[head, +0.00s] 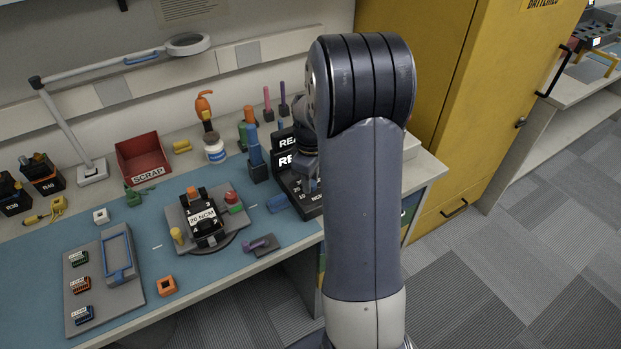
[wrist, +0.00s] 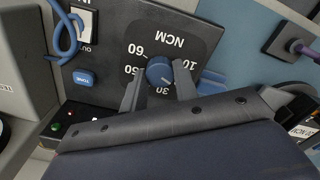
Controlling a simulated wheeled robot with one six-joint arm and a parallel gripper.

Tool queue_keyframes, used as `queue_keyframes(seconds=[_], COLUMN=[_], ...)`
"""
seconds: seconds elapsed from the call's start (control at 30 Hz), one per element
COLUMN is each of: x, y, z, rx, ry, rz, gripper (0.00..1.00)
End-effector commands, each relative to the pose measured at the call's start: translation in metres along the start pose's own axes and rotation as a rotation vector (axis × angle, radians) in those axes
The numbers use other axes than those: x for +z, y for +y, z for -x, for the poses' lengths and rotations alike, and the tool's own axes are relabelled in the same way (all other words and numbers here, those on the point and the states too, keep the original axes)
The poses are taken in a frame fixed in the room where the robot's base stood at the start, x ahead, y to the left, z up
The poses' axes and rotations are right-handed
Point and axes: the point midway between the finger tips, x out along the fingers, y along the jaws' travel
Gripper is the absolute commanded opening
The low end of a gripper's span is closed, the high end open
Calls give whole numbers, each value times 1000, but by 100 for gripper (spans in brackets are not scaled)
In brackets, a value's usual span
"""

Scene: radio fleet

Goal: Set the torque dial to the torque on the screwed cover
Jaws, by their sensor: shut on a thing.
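The torque dial (wrist: 158,68) is a round blue knob on a dark panel marked NCM, seen turned in the wrist view. White numbers ring it, among them 30 and what looks like 10 and 60; I cannot tell its exact setting. My gripper (wrist: 159,80) is shut on the dial, a grey finger on each side. In the head view, my arm hides the dial and most of my gripper. The screwed cover (head: 208,232) is dark and sits on a grey fixture (head: 177,222) on the mat. Its white label (head: 203,217) appears to read 20 NCM.
A blue button (wrist: 83,79) and a switch with a blue cord (wrist: 66,35) are beside the dial. A red SCRAP bin (head: 142,158), a grey tray (head: 82,262) and a purple-handled tool (head: 262,243) are on the bench. A yellow cabinet (head: 470,80) stands behind my arm.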

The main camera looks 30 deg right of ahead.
Motion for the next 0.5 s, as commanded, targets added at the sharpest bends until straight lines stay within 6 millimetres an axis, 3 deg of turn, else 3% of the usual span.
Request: queue_keyframes(seconds=[0.13,0.17,0.4,0.5], x=[0,0,0,0], y=[0,0,0,0], z=[0,0,0,0], rx=[1,1,1,1], ry=[1,1,1,0], rz=[-1,-1,-1,-1], gripper=[6,30,50,50])
